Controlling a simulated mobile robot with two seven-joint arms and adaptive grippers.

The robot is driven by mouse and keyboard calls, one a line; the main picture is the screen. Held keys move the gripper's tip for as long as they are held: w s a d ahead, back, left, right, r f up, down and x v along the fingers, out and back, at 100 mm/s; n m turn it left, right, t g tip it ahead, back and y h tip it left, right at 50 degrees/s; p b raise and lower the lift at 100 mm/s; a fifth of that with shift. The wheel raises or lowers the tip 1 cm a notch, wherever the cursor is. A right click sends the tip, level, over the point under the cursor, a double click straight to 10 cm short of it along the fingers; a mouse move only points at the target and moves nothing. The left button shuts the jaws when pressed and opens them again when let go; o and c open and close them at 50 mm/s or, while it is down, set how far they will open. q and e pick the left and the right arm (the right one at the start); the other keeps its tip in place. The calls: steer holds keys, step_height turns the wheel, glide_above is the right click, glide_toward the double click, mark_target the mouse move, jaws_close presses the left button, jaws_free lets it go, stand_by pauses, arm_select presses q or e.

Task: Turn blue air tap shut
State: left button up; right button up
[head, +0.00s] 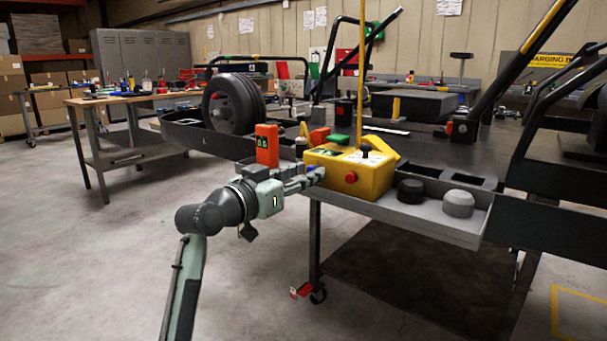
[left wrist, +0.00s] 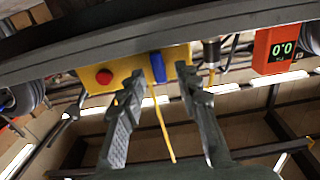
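A yellow box (head: 350,172) with a red button (head: 351,177) stands at the near edge of the cart's tray. It shows upside down in the left wrist view, with the red button (left wrist: 104,77). The blue air tap (left wrist: 158,69) is a short bar on the box's face; in the head view only a bit of blue (head: 313,168) shows by my fingertips. My left gripper (head: 304,182) reaches the box's left front corner. In the left wrist view its fingers (left wrist: 163,80) are apart, with the tap in the gap nearer the left finger. Contact cannot be told.
An orange display unit (head: 267,145) stands close behind my left gripper. A wheel (head: 233,104) stands on the cart behind. The floor at left is clear.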

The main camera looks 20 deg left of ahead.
arm_select(q)
jaws_close()
steer(key=shift+m, duration=0.3)
steer(key=m+p, duration=0.2)
steer(key=m, duration=0.6)
steer(key=shift+p, duration=0.35)
arm_select(e)
steer(key=s+d+f+m+g+h, duration=0.1)
steer(key=s+d+f+g, duration=0.1)
steer(key=s+d+g, duration=0.15)
steer(key=s+d+f+g+h, duration=0.1)
steer(key=s+d+f+g, duration=0.1)
steer(key=s+d, duration=0.25)
arm_select(q)
steer(key=shift+m+p, duration=2.8)
steer(key=shift+m, duration=2)
arm_select(e)
step_height(320, 180, down, 14)
steer(key=w+a, duration=0.1)
steer(key=shift+a+r+y, duration=0.2)
steer(key=shift+a+y, duration=0.1)
steer(key=shift+a, duration=0.05)
